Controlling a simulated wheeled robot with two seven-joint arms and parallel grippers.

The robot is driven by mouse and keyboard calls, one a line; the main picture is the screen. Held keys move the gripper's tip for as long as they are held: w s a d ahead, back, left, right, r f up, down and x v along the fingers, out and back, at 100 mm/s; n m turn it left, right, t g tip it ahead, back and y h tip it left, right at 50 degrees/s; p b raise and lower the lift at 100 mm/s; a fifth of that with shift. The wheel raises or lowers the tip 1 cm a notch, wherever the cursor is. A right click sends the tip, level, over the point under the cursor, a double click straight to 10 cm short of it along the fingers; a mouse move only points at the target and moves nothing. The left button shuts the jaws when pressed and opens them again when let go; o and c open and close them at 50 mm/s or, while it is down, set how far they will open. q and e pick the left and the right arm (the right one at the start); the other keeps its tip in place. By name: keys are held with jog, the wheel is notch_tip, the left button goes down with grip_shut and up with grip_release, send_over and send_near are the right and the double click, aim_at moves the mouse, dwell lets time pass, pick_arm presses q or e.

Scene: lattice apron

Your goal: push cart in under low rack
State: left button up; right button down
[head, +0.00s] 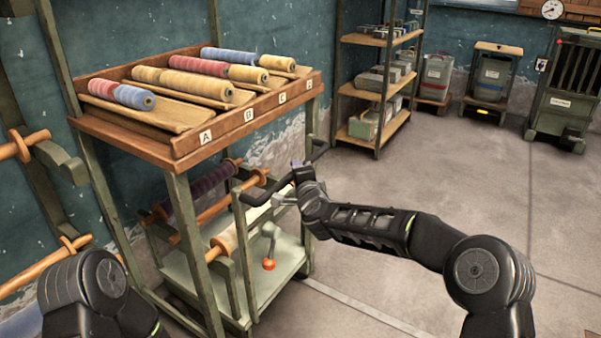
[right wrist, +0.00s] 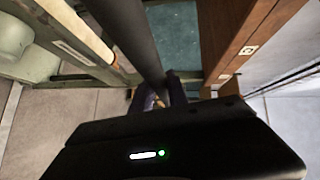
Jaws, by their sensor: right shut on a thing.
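The cart (head: 283,262) is a green frame with a pale lower shelf, cloth rolls on rods and an orange-knobbed lever. It stands partly under the low rack, and its handle end sticks out on the right. The low rack (head: 187,146) has a wooden top with coloured spools, green legs and letter labels. My right gripper (head: 303,182) is shut on the cart's black handle (head: 268,194). In the right wrist view the handle (right wrist: 138,40) runs down between the fingers (right wrist: 152,97), with the rack's wooden edge (right wrist: 240,45) to the right. My left gripper is out of view.
Rods with wooden ends (head: 45,268) are mounted at the left wall. A shelf unit (head: 378,92) with boxes stands at the back, with bins (head: 493,80) and a green cabinet (head: 566,95) beyond. The concrete floor (head: 440,170) to the right is clear.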

jog(key=shift+a+r, duration=0.15)
jog(key=c, duration=1.7)
grip_release()
jog(key=shift+o, duration=0.8)
jog(key=shift+w+a, duration=0.1)
jog(key=shift+a, duration=0.1)
jog(key=shift+o, duration=1.2)
jog(key=shift+d, duration=0.1)
jog(key=shift+d, duration=0.1)
jog(key=f+v, duration=0.1)
jog(key=v, duration=0.6)
jog(key=shift+s+r, duration=0.4)
